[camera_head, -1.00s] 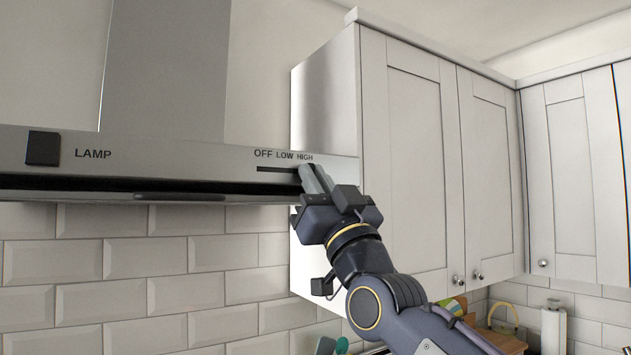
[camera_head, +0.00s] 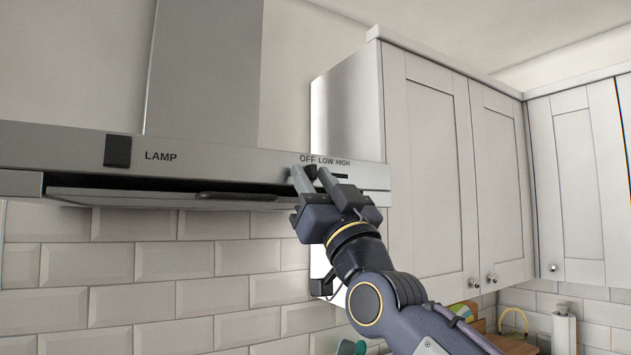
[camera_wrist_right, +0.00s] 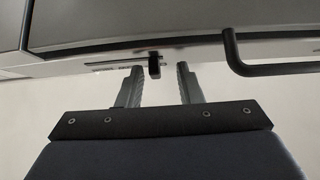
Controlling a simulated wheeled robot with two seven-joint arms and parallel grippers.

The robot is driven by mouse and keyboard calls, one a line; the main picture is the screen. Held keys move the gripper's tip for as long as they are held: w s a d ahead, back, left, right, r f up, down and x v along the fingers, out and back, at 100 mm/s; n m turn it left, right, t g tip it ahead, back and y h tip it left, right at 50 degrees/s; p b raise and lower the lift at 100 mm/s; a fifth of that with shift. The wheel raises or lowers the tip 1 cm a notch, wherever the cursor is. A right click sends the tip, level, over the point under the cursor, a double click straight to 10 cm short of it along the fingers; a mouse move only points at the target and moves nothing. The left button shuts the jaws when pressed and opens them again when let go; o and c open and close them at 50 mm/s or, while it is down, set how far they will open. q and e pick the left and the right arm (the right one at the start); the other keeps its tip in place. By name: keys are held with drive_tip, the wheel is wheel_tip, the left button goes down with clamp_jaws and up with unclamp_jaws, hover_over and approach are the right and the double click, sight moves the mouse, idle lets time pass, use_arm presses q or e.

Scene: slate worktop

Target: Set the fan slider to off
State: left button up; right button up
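The fan slider is a small dark knob (camera_wrist_right: 154,66) in a slot on the range hood's front (camera_head: 225,160), under the labels OFF, LOW, HIGH (camera_head: 325,160). In the head view the knob (camera_head: 311,172) is partly hidden by my fingers and stands below OFF. The bare slot (camera_head: 341,176) runs right of it toward HIGH. My right gripper (camera_head: 314,179) is at the slot's OFF end. In the right wrist view its fingers (camera_wrist_right: 159,85) are apart on either side of the knob, with gaps showing. My left gripper is out of view.
A square dark lamp switch (camera_head: 117,151) sits on the hood's left. A dark bar handle (camera_head: 236,196) runs under the hood, left of my right gripper. White wall cupboards (camera_head: 430,160) stand close on the right. Tiled wall (camera_head: 180,270) lies below.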

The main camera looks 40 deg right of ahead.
drive_tip(key=b+v, duration=0.4)
drive_tip(key=v, duration=0.3)
drive_tip(key=shift+s+f, duration=0.3)
drive_tip(key=shift+f, duration=0.05)
drive_tip(key=w+a+f+g+y, duration=0.2)
drive_tip(key=f+g, duration=0.3)
drive_tip(key=f, duration=1)
drive_tip(key=w+a+f+g+y, duration=0.25)
drive_tip(key=f+g, duration=0.25)
drive_tip(key=f, duration=1)
drive_tip(key=s+a+f+g, duration=0.2)
drive_tip(key=s+f, duration=0.3)
drive_tip(key=f, duration=0.4)
drive_tip(key=s+a+f+g+y, duration=0.1)
drive_tip(key=s+a+f+g, duration=0.2)
drive_tip(key=f, duration=0.6)
drive_tip(key=s+a+f+g+y, duration=0.1)
drive_tip(key=s+a+f+g, duration=0.2)
drive_tip(key=s+f+g, duration=0.3)
wheel_tip(320, 180, down, 4)
drive_tip(key=shift+s+r+m, duration=0.2)
drive_tip(key=shift+s+m, duration=0.1)
drive_tip(key=shift+s, duration=0.6)
